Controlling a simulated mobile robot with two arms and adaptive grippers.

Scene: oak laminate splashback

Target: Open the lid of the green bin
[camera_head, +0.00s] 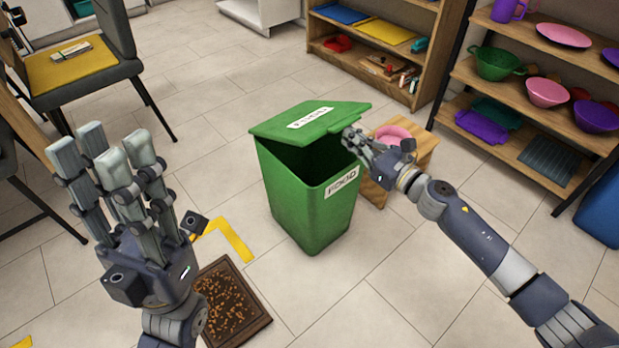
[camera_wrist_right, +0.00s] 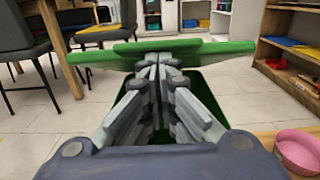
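The green bin (camera_head: 308,195) stands on the tiled floor with a white label on its front. Its green lid (camera_head: 285,122) is partly raised and tilted, with a dark gap over the bin's opening. My right gripper (camera_head: 352,138) is at the lid's right edge, over the bin's rim. In the right wrist view its fingers (camera_wrist_right: 160,68) come together at the tips, against or just under the lid (camera_wrist_right: 205,50); I see nothing clearly pinched between them. My left gripper (camera_head: 103,150) is raised at the left, fingers apart and empty, away from the bin.
A small wooden stool (camera_head: 416,148) with a pink bowl (camera_head: 393,134) stands close behind the right hand. A brown tray (camera_head: 232,305) with crumbs lies on the floor at front left. Chairs (camera_head: 85,75) are at the left, shelves (camera_head: 540,140) at the right.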

